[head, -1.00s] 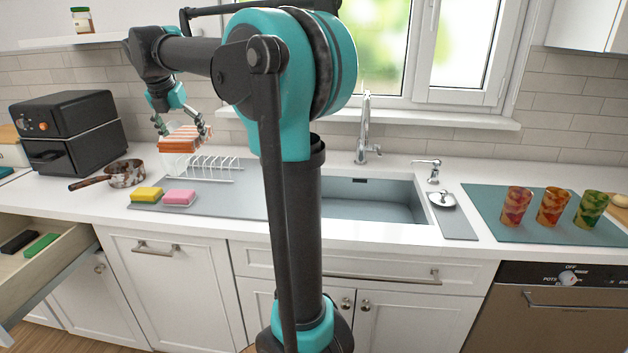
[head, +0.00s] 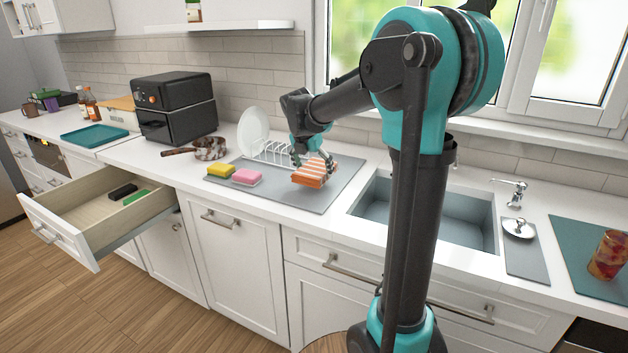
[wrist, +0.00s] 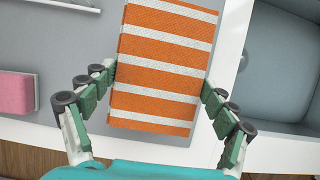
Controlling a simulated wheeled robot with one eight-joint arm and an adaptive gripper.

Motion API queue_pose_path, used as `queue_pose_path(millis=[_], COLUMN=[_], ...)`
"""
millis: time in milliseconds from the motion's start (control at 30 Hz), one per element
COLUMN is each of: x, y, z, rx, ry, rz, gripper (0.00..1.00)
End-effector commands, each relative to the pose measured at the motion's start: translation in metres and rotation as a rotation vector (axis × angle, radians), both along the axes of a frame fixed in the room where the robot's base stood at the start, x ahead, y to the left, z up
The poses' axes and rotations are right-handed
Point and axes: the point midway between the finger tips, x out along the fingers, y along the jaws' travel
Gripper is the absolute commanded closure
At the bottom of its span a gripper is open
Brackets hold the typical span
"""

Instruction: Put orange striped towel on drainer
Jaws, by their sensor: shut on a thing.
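The orange and white striped towel (head: 311,177) is a folded block at the right of the rack, low over the grey drainer board (head: 322,203). I cannot tell whether it touches the board. My gripper (head: 313,163) is shut on the towel from above. In the wrist view, the towel (wrist: 160,72) lies between the two fingers of my gripper (wrist: 157,88), with the grey board (wrist: 60,40) below and to the left. A white wire rack (head: 268,152) with a white plate (head: 252,128) stands at the back of the board.
A yellow sponge (head: 221,170) and a pink sponge (head: 247,176) lie at the board's front left. The sink (head: 425,214) is to the right. A pan (head: 208,148) and black appliance (head: 178,108) stand left. An open drawer (head: 70,235) juts out below.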

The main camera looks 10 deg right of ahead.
Motion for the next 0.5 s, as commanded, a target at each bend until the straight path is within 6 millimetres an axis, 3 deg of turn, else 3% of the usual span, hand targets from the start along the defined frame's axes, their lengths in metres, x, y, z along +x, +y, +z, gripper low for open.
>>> queue_pose_path(millis=[300,500], x=[0.000,0.000], y=[0.000,0.000], z=[-0.036,-0.039], rx=[0.000,0.000], ry=[0.000,0.000], rz=[0.000,0.000], gripper=[0.44,0.44])
